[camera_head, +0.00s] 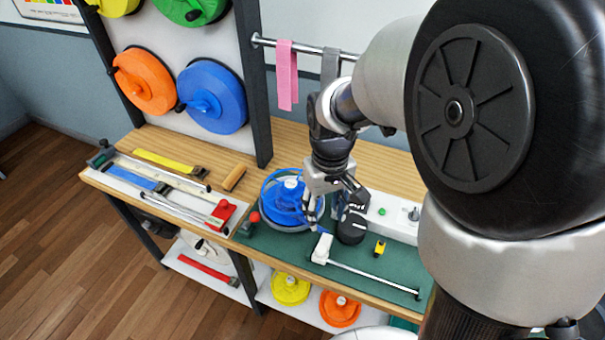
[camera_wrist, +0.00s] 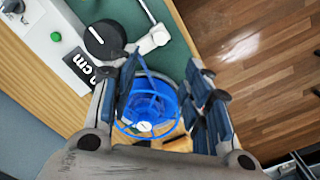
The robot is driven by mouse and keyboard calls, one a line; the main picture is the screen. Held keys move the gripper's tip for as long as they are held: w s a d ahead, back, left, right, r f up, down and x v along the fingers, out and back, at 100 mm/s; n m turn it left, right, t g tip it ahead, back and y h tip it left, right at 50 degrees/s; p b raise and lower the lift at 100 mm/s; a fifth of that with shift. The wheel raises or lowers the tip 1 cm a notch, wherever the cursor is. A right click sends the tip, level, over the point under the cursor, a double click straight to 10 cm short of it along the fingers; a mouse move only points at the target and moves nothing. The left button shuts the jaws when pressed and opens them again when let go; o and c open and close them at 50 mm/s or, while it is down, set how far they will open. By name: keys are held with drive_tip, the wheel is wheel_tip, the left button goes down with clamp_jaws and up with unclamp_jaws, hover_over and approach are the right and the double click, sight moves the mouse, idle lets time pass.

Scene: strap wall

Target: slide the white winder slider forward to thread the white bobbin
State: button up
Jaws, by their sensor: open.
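The white winder slider (camera_head: 322,248) is a small white block at the left end of a thin rod on the green mat. It also shows at the top of the wrist view (camera_wrist: 154,39). My gripper (camera_head: 331,214) is open above the bench, behind the slider and apart from it. In the wrist view its fingers (camera_wrist: 163,78) stand apart, with a blue reel (camera_wrist: 150,108) in a wire ring seen between and beyond them. I cannot clearly make out a separate white bobbin; a small white hub shows on the blue reel.
A black round knob (camera_head: 351,229) stands right beside my gripper, by a white unit (camera_head: 392,214) with a green button. A yellow-black item (camera_head: 380,248) lies on the green mat (camera_head: 275,245). A strap-cutting board (camera_head: 165,183) lies left. Pink and grey straps hang behind.

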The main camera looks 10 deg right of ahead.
sight(321, 249)
wheel_tip(321, 249, down, 16)
drive_tip(key=b, duration=0.5)
drive_tip(key=shift+r, duration=0.2)
clamp_jaws()
idle(0.4)
